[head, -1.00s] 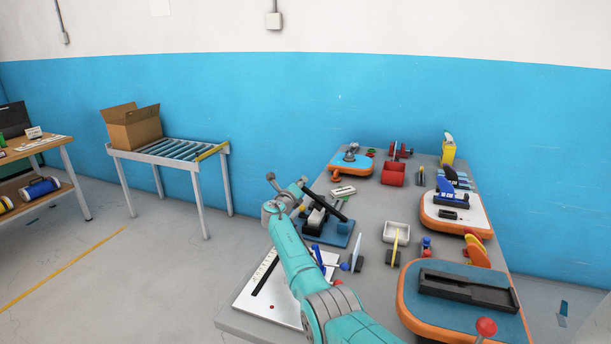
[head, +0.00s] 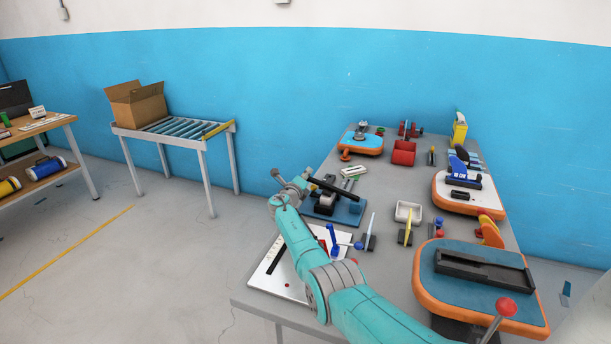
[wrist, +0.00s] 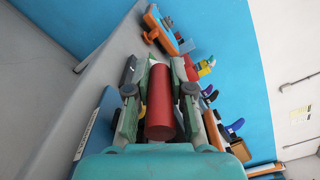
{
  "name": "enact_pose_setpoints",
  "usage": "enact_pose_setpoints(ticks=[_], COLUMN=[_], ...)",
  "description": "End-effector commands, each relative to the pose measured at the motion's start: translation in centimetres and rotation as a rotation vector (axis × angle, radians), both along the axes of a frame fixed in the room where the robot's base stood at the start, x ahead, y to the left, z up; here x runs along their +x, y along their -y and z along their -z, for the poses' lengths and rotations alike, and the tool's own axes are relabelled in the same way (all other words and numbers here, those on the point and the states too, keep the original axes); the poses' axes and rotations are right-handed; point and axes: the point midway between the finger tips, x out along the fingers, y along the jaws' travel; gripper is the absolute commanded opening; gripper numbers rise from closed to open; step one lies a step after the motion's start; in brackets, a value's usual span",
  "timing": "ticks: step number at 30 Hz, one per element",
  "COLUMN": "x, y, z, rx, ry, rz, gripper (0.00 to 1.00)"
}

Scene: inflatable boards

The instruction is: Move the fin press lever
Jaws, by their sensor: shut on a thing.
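The fin press stands on a blue base (head: 342,211) on the near left part of the grey table in the head view. A dark bar (head: 334,189), apparently its lever, slants from the end of my arm down to the right over the base. My gripper (wrist: 158,70) is shut on a red cylinder (wrist: 160,110) in the wrist view, apparently the lever's handle grip. Both fingers lie along its sides. In the head view my gripper (head: 302,178) is small, and its hold on the grip cannot be made out. The blue base edge also shows in the wrist view (wrist: 94,128).
A white board (head: 270,284) lies in front of the press. Upright fins (head: 370,225) and a white tray (head: 408,207) stand right of it. A roller table (head: 178,134) with a carton stands left; floor between is clear.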

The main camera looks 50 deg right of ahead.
Motion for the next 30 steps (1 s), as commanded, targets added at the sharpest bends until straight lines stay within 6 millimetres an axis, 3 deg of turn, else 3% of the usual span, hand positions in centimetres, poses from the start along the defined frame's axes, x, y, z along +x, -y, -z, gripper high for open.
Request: enact_pose_setpoints(ticks=[2,3,6,20,30], x=[0.0,0.0,0.0,-0.2,-1.3], y=[0.0,0.0,0.0,-0.4,-3.3], z=[0.0,-0.1,-0.1,0.1,0.1], rx=[-0.001,0.0,0.0,0.0,0.0], ry=[0.0,0.001,0.001,0.002,0.003], rz=[0.001,0.001,0.001,0.001,-0.002], gripper=[0.0,0.24,0.47,0.47,0.47])
